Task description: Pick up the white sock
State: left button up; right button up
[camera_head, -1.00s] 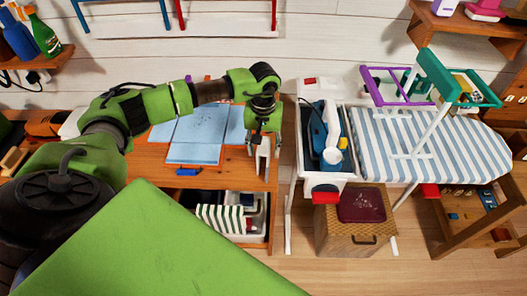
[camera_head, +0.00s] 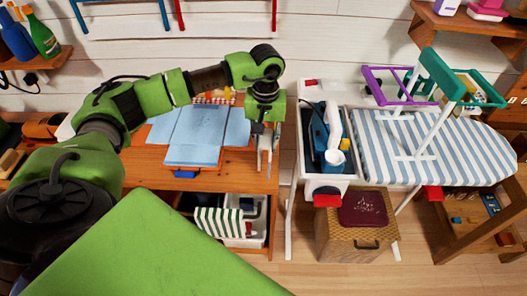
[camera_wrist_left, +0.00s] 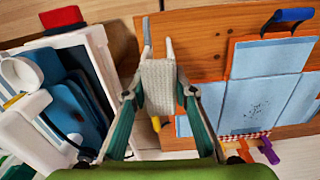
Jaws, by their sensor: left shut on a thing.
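The white sock (camera_wrist_left: 158,85) shows in the left wrist view as a pale, knitted-looking piece between my left gripper's fingers. My left gripper (camera_wrist_left: 158,50) is shut on it. In the head view my left gripper (camera_head: 265,150) points down at the right end of the wooden table (camera_head: 235,183), beside the gap to the ironing stand. The sock is hard to make out there, as it is small and pale against the fingers. My right gripper is not in view.
A light blue folding board (camera_head: 200,132) lies on the table left of the gripper. Right of it stand a white holder (camera_head: 342,176) with a blue iron (camera_head: 320,132) and a striped ironing board (camera_head: 450,150). A wicker box (camera_head: 340,245) stands below. A striped cloth (camera_head: 217,222) lies on the lower shelf.

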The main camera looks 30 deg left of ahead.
pick_arm(q)
jog(key=s+d+r+b, duration=0.4)
jog(key=d+r, duration=0.5)
jog(key=d, duration=0.3)
jog(key=s+f+m, duration=0.4)
jog(key=s+m, duration=0.1)
jog(key=s, duration=0.5)
jog(key=shift+s+d+f+m, duration=0.15)
jog(key=shift+s+d+m, duration=0.15)
